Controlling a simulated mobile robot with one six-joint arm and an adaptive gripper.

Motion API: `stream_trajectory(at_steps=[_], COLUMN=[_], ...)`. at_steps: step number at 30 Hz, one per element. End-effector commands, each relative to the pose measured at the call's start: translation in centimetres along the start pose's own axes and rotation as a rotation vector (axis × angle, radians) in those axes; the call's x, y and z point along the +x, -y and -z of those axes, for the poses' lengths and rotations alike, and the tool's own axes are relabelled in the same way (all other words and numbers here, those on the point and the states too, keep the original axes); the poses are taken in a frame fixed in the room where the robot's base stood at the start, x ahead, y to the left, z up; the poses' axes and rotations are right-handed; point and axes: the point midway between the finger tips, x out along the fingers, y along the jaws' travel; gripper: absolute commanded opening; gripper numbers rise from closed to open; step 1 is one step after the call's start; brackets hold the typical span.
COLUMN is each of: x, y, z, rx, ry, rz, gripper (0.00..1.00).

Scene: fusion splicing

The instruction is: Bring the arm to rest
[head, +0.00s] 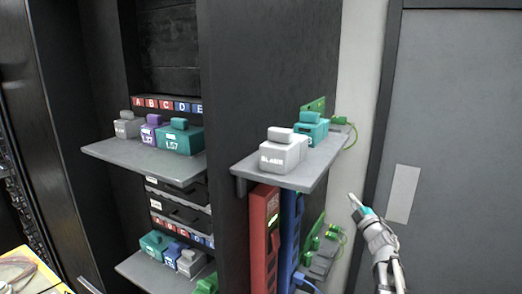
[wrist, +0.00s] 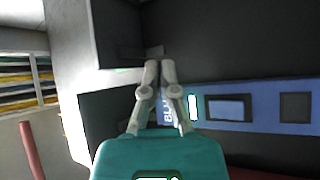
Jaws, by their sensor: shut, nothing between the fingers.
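My gripper (head: 352,197) is at the right in the head view, in front of the pale strip between the dark cabinet and the grey door. It points up and to the left, apart from the shelves. In the wrist view my gripper (wrist: 160,66) has its two grey fingers together with nothing between them. Behind the fingers is a blue panel (wrist: 255,106) with lettering that the fingers partly hide.
A grey shelf (head: 240,168) with a white block (head: 280,154) and a teal block (head: 311,127) juts out left of my gripper. A red unit (head: 263,235) and a blue unit (head: 291,225) stand below. The grey door (head: 460,110) is at right.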

Motion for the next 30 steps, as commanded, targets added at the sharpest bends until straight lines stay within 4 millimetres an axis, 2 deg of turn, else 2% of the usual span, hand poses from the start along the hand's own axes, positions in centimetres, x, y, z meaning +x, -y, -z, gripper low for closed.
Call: stream_trajectory(at_steps=[8, 14, 22, 30], x=[-1.5, -3.5, -7.6, -12.8], y=[2.6, 5.4, 10.8, 17.3], z=[-3.0, -4.8, -6.2, -5.4], rx=[0.160, 0.287, 0.466, 0.640], ry=[0.309, 0.532, 0.829, 1.118], rz=[-0.052, -0.051, 0.004, 0.127], gripper=[0.00, 0.00, 0.00, 0.00])
